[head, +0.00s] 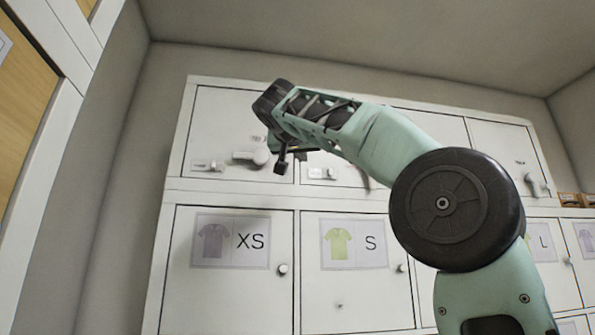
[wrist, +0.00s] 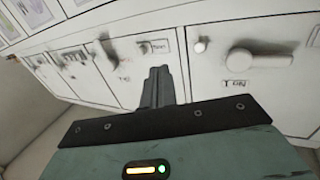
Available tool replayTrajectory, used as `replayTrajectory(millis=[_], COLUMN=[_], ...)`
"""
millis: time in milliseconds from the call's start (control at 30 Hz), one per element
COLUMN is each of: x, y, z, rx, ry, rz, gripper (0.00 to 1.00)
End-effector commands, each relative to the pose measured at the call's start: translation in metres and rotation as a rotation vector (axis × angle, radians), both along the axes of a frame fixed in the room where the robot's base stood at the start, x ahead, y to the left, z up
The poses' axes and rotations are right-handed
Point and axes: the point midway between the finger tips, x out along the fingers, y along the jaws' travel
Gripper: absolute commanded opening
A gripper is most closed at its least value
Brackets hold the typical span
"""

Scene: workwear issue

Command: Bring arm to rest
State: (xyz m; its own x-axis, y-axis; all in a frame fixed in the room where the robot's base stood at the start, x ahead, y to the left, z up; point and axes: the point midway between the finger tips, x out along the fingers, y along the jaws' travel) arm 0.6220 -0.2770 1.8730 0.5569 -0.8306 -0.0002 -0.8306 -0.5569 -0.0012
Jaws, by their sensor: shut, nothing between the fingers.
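My green arm (head: 385,145) is raised and bent in front of a white locker cabinet (head: 185,195) in the head view. My gripper (head: 282,167) hangs at the arm's far end, before the upper row of doors. Its fingers are small and dark there. In the wrist view my gripper (wrist: 158,84) shows its dark fingers together, pointing at the cabinet front, with nothing between them. I cannot tell how far the fingertips are from the doors.
Lower doors carry shirt labels, including XS (head: 231,241) and S (head: 354,242), with round knobs (head: 282,269). Upper doors have handles, one (head: 250,157) just left of my gripper. A wooden-panelled white frame (head: 50,110) stands at the left. Small brown boxes (head: 571,200) are at far right.

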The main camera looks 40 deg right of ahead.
Motion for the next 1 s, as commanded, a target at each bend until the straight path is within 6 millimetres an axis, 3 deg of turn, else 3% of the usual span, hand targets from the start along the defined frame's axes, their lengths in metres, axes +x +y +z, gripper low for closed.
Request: replayTrajectory(millis=[300, 533, 633, 767, 900, 1000], x=[-0.022, -0.02, -0.008, 0.028, 0.067, 0.081], y=[0.015, 0.016, 0.025, 0.056, 0.109, 0.149], z=[0.0, -0.001, -0.015, -0.064, -0.142, -0.202], rx=[0.0, 0.0, 0.001, 0.008, 0.018, 0.026], ry=[0.0, 0.005, 0.047, 0.181, 0.379, 0.517], rz=[0.0, 0.003, 0.04, 0.162, 0.346, 0.476], gripper=[0.0, 0.0, 0.0, 0.0, 0.0, 0.0])
